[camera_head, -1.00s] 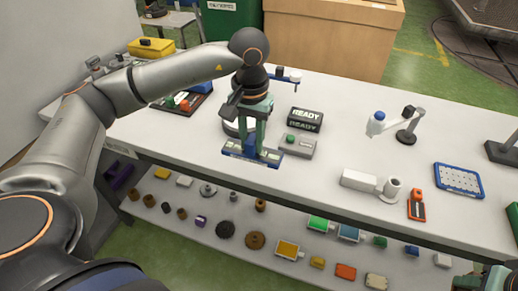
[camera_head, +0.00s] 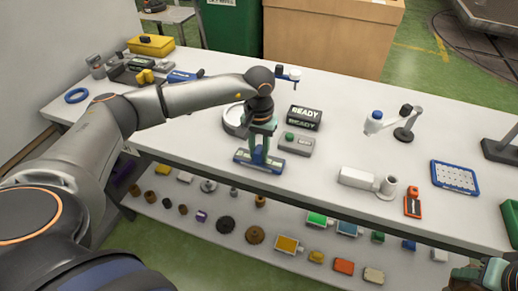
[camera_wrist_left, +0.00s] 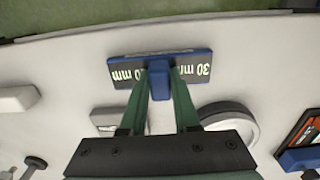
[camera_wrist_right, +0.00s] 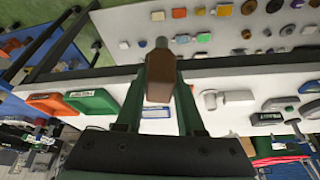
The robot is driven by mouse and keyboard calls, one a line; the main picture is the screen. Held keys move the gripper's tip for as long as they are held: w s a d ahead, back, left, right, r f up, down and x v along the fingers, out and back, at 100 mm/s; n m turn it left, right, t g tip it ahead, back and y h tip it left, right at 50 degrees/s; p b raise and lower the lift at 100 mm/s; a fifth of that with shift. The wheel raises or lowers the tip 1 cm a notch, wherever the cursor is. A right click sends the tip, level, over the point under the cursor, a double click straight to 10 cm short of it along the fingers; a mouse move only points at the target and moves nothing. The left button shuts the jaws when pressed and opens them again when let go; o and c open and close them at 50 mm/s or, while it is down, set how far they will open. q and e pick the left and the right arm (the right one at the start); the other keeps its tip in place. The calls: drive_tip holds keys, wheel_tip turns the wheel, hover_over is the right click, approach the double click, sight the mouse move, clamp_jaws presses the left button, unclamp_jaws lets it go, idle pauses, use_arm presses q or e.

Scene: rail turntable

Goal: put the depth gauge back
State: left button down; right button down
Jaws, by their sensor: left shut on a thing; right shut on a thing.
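A dark, blue-edged bar with "mm" labels, one reading 30 mm, and a blue middle block looks like the depth gauge (camera_head: 243,155). It is near the bench's front edge, and it also shows in the left wrist view (camera_wrist_left: 125,70). My left gripper (camera_head: 262,147) points down and is shut on its blue block. I cannot tell whether the bar touches the bench top. My right gripper (camera_head: 476,274) is at the bottom right, in front of the bench. In the right wrist view it is shut on a brown block with a grey tip (camera_wrist_right: 160,82).
A grey box with a green button (camera_head: 297,144) and a READY display (camera_head: 304,118) stand right of the gauge. A round white-topped dish (camera_head: 234,119) is behind it. A blue ring (camera_head: 77,95) lies far left. The lower shelf (camera_head: 190,215) holds several small parts.

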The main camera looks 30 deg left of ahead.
sight(259, 149)
use_arm(q)
drive_tip(key=shift+f, duration=0.15)
use_arm(e)
drive_tip(key=shift+f, duration=0.15)
use_arm(q)
drive_tip(key=c, duration=0.6)
unclamp_jaws()
drive_tip(key=shift+c, duration=0.2)
drive_tip(key=shift+r, duration=0.3)
use_arm(e)
drive_tip(key=shift+r, duration=0.35)
use_arm(q)
wheel_tip(259, 149, up, 12)
drive_tip(key=b, duration=0.1)
use_arm(e)
drive_tip(key=shift+f, duration=0.95)
